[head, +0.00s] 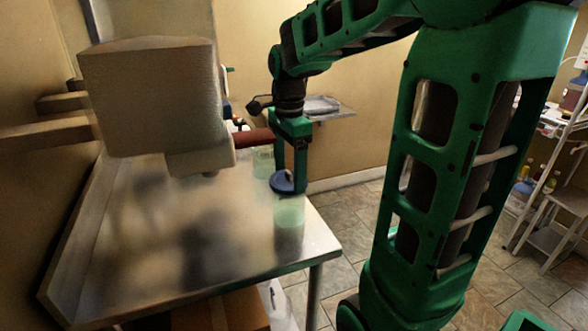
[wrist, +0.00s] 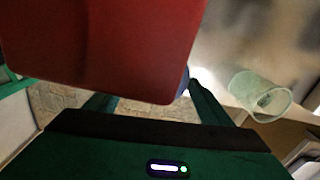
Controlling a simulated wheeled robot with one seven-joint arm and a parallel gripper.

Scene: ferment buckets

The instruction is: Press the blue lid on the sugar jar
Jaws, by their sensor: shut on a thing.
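My gripper (head: 291,181) points down at the right side of the metal table and is shut on the blue lid (head: 283,183). The lid looks tilted in the head view. In the wrist view only a sliver of blue (wrist: 185,80) shows beside a finger. A translucent pale green jar (head: 289,213) stands near the table's right edge, just below the lid in the head view. A similar jar (head: 263,160) stands farther back. A green jar (wrist: 260,95) lies right of my fingers in the wrist view, apart from them. I cannot tell which is the sugar jar.
A red block-like surface (wrist: 100,45) fills much of the wrist view. A dark red cylinder (head: 254,138) shows behind my gripper. A large beige unit (head: 155,95) overhangs the table's left (head: 150,250). Tiled floor lies right, with a white shelf (head: 550,185) beyond.

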